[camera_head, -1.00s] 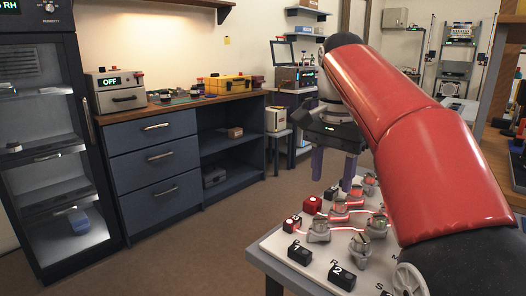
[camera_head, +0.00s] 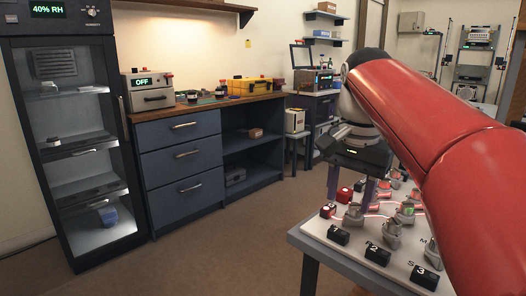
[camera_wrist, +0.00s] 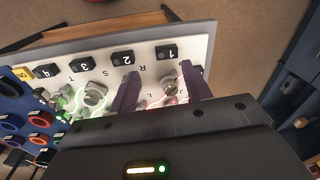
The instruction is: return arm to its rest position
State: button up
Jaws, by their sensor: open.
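My gripper (camera_head: 350,188) hangs at the end of my red arm on the right of the head view, its two purple fingers pointing down. The fingers are spread apart with nothing seen between them. They are at the back left part of a white board (camera_head: 312,229); I cannot tell their exact height over it. In the wrist view my gripper (camera_wrist: 160,74) also shows open, with the board (camera_wrist: 195,42) beyond the fingers. My arm hides the right part of the board in the head view.
The board carries black numbered blocks (camera_head: 338,236), red blocks (camera_head: 345,195), metal fittings (camera_head: 391,236) and glowing red lines. A glass-door humidity cabinet (camera_head: 127,105) stands left, beside a blue drawer bench (camera_head: 180,160) with a yellow case (camera_head: 249,87). Open floor lies between bench and board table.

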jog(key=s+f+n+t, duration=0.4)
jog(key=s+f+n, duration=0.3)
jog(key=s+f, duration=0.9)
notch_tip(320, 180, down, 3)
jog(key=shift+f+n+t, duration=0.1)
jog(key=shift+n+t, duration=0.3)
jog(key=shift+w, duration=0.1)
dwell(0.6)
